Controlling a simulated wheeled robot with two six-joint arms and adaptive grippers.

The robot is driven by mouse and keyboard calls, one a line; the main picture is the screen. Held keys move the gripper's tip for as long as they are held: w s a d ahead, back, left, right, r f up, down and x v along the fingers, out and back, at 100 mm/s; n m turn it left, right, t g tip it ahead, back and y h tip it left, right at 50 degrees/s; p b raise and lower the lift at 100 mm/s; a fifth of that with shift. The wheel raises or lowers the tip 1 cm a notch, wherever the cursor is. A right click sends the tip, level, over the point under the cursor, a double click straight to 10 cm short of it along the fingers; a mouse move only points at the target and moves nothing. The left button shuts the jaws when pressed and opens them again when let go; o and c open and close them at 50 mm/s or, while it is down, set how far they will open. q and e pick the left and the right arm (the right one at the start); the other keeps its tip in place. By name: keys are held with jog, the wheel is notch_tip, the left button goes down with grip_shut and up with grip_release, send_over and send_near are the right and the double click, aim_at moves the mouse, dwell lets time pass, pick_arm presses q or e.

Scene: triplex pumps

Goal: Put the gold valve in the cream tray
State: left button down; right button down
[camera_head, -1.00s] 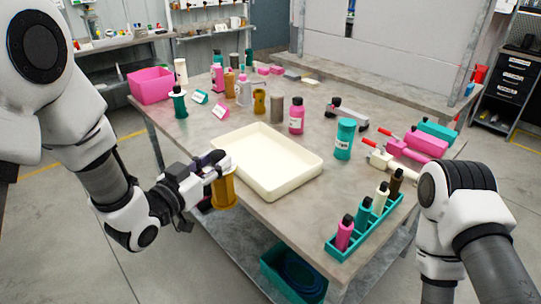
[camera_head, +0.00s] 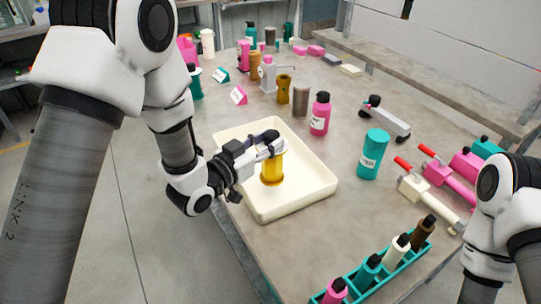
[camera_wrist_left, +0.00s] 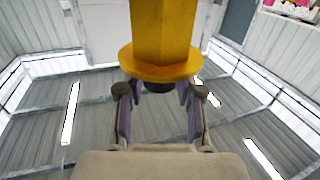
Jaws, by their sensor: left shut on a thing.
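The gold valve (camera_head: 271,168) is a short yellow-gold cylinder with a flange. My left gripper (camera_head: 270,145) is shut on its upper part and holds it over the cream tray (camera_head: 318,180). The valve looks upright; I cannot tell whether its lower end touches the tray floor. In the left wrist view the gold valve (camera_wrist_left: 163,40) and its wide flange stand at the fingers of my left gripper (camera_wrist_left: 158,100). The cream tray is a shallow rectangle near the table's left edge. My right arm shows at the right, but its gripper is out of view.
A bronze cylinder (camera_head: 284,90), a grey cylinder (camera_head: 300,100) and a pink bottle (camera_head: 320,115) stand behind the tray. A teal canister (camera_head: 372,155) stands to its right. A teal rack (camera_head: 400,262) of bottles is at the front right. Table between tray and rack is clear.

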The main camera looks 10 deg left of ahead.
aim_at(266, 160)
pick_arm(q)
jog(key=f, duration=0.4)
jog(key=shift+w+d+f, duration=0.3)
jog(key=shift+w+d, duration=0.05)
jog(key=shift+s+a+r, duration=0.1)
jog(key=shift+a, duration=0.05)
jog(key=shift+f, duration=0.2)
jog(key=c, duration=0.7)
grip_release()
jog(key=shift+c, duration=0.2)
jog(key=shift+r, duration=0.15)
jog(key=shift+s, duration=0.15)
jog(key=p+v, duration=0.5)
jog(key=v, duration=0.6)
jog(key=shift+s, duration=0.3)
